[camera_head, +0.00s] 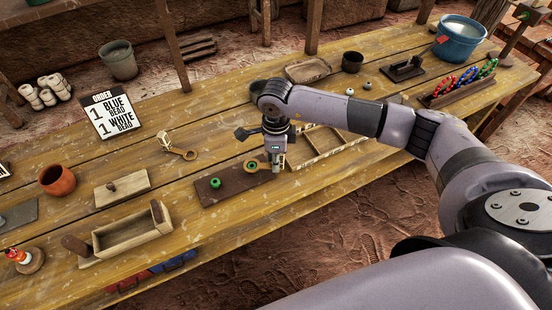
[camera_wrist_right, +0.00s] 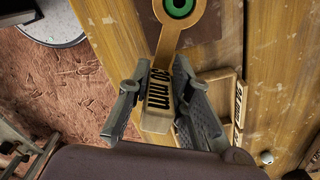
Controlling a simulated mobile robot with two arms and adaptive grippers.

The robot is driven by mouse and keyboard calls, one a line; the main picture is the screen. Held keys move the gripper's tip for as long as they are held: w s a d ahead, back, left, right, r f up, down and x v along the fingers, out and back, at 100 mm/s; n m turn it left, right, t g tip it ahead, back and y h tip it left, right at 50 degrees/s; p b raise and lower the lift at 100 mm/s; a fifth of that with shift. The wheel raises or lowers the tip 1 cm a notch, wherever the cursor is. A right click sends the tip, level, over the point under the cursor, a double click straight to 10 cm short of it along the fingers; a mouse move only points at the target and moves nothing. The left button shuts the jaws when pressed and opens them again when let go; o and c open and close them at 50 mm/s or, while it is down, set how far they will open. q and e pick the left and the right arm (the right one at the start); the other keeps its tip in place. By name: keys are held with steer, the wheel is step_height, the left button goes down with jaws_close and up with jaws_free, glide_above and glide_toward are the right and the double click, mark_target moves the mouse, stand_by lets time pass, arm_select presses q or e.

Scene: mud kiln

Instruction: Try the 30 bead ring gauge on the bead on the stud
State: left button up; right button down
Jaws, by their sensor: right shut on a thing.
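My right gripper (camera_head: 277,164) is shut on the handle of a tan ring gauge (camera_head: 264,168) marked "30 mm"; the fingers also show in the right wrist view (camera_wrist_right: 160,78). The gauge's ring (camera_wrist_right: 180,22) lies over a green bead (camera_wrist_right: 180,6) at the dark board's right part, and the green shows inside the ring. I cannot tell whether the ring is down around the bead or just above it. A second green bead (camera_head: 215,183) sits on the left part of the dark board (camera_head: 230,191). The stud is hidden. My left gripper is not in view.
An open wooden box (camera_head: 130,240), an order sign (camera_head: 110,117), an orange pot (camera_head: 57,180) and a bead rack (camera_head: 459,94) stand on the table.

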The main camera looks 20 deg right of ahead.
steer(key=shift+r+p, duration=1)
steer(key=shift+r, duration=1.05)
